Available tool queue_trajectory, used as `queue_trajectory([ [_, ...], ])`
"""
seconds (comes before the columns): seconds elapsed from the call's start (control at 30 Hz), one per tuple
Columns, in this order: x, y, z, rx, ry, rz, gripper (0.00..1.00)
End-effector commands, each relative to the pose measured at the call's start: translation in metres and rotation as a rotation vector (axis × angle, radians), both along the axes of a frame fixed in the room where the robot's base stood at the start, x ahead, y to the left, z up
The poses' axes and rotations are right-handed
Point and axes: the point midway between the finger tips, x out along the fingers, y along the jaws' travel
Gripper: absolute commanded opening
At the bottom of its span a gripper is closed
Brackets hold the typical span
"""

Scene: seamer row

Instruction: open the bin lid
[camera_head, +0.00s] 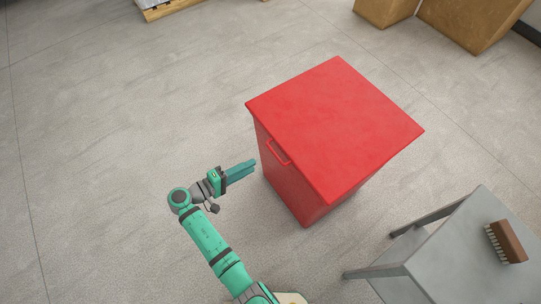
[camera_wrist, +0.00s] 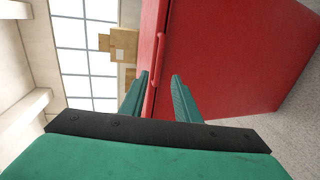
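A red bin (camera_head: 300,196) stands on the floor with its flat red lid (camera_head: 335,125) lying shut on top. A red bar handle (camera_head: 278,152) is on the bin's left-facing side near the lid's edge. My gripper (camera_head: 254,167) is just left of the handle and points toward it. In the wrist view my gripper (camera_wrist: 160,82) is open, its two green fingers apart. The handle (camera_wrist: 156,72) shows between and beyond the fingertips there. I cannot tell whether either finger touches it.
A grey metal table (camera_head: 440,245) with a brown brush (camera_head: 506,242) on it stands at the lower right, near the bin. Cardboard boxes (camera_head: 465,22) and a wooden pallet (camera_head: 168,9) are at the back. The floor left of the bin is clear.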

Motion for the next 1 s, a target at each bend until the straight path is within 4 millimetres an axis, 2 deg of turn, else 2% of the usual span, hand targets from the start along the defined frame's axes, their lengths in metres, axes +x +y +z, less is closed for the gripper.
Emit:
queue_trajectory([
  [0.17,0.009,-0.011,0.000,-0.007,-0.004,-0.007,0.29],
  [0.63,0.052,-0.072,-0.017,-0.005,-0.003,-0.007,0.29],
  [0.8,0.060,-0.082,-0.019,-0.004,-0.003,-0.005,0.29],
  [1.0,0.063,-0.084,-0.020,-0.004,-0.003,-0.003,0.29],
])
